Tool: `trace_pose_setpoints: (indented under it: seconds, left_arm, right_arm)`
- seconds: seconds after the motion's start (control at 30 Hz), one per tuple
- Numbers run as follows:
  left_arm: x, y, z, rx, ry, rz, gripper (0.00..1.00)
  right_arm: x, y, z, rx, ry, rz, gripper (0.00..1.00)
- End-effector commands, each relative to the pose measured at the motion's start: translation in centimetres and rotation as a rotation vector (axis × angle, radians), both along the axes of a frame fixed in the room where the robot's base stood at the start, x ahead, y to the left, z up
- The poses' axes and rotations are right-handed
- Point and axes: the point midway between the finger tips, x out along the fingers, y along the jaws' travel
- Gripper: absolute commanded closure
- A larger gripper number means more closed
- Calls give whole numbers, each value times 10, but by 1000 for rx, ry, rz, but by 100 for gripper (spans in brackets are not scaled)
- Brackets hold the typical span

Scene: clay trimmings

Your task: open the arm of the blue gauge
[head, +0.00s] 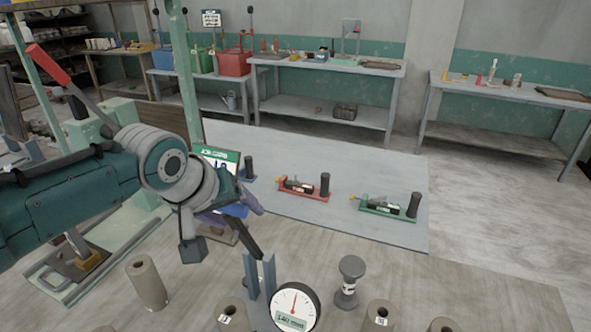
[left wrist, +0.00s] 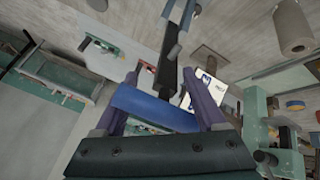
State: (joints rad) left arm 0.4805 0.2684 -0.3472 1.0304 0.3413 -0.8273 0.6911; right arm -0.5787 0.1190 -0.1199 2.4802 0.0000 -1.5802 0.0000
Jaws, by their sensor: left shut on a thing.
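My left gripper (head: 247,207) reaches over the front of the grey mat. Whether bar, prongs and dial are joined, and whether the gauge's arm is open, I cannot tell. My right gripper is not in view.
A red gauge (head: 303,191) and a green gauge (head: 388,207) lie on the mat (head: 365,169). Grey hollow cylinders (head: 147,283) and a spool-shaped grey piece (head: 350,280) stand in front. A green press frame (head: 186,80) stands at left. Benches (head: 325,66) line the back wall.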

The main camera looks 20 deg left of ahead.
Motion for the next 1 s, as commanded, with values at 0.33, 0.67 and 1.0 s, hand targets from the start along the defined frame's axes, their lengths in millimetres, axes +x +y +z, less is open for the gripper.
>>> trace_pose_setpoints:
  seconds: [0.33,0.67,1.0]
  left_arm:
    - [-1,2,-3,20,3,-15,26]
    - [-1,1,-2,12,2,-12,11]
    - [-14,2,21,11,1,-11,11]
  right_arm:
    - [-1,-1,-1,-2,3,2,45]
    - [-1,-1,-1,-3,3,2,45]
    - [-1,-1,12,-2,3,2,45]
